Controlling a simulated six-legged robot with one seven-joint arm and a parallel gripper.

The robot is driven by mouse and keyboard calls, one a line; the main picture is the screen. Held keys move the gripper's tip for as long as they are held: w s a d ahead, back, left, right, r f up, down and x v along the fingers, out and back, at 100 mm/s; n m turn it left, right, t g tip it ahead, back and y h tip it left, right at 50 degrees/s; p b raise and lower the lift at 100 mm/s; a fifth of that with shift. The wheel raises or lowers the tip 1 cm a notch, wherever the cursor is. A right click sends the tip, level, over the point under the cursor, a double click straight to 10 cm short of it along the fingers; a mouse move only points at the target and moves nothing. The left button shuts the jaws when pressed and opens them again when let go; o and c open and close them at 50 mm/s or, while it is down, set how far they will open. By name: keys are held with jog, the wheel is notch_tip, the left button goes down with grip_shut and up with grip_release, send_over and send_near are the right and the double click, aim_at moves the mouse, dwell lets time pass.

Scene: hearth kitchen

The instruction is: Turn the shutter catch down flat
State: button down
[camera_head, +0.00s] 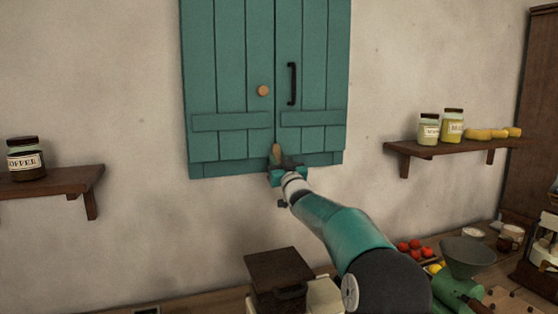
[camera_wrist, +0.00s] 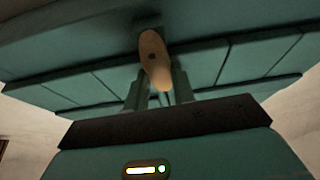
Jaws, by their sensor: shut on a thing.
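The teal shutters (camera_head: 230,60) hang closed on the wall, with a round wooden knob (camera_head: 263,90) and a dark vertical handle (camera_head: 292,83). The wooden shutter catch (camera_head: 276,151) is at the bottom middle of the shutters and stands roughly upright, slightly tilted. My gripper (camera_head: 286,165) is at the catch from below. In the wrist view the tan catch (camera_wrist: 154,58), with a dark pivot spot, reaches down between the fingers of my gripper (camera_wrist: 160,92), which is shut on it. The catch's lower end is partly hidden by the gripper.
A left shelf (camera_head: 60,184) holds a coffee jar (camera_head: 26,160). A right shelf (camera_head: 450,149) holds jars (camera_head: 452,125) and yellow items (camera_head: 490,133). Below are a dark-topped box (camera_head: 279,268), red fruit (camera_head: 414,248) and a green grinder (camera_head: 462,285). The wall around the shutters is clear.

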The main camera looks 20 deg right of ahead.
jog(key=shift+n, duration=0.3)
jog(key=n+y, duration=0.1)
jog(key=n, duration=0.3)
jog(key=a+n+g+y, duration=0.1)
jog(key=n+y, duration=0.1)
jog(key=n, duration=0.1)
jog(key=a+n+g+y, duration=0.1)
jog(key=n+y, duration=0.1)
jog(key=n, duration=0.2)
jog(key=shift+f+n, duration=0.3)
jog(key=shift+f, duration=0.1)
jog(key=n+g, duration=0.1)
jog(key=n, duration=0.2)
jog(key=f+n+g+y, duration=0.1)
jog(key=n, duration=0.2)
jog(key=f+n+g, duration=0.1)
jog(key=n, duration=0.2)
jog(key=shift+a+g, duration=0.3)
jog(key=shift+a, duration=0.05)
jog(key=shift+n, duration=0.4)
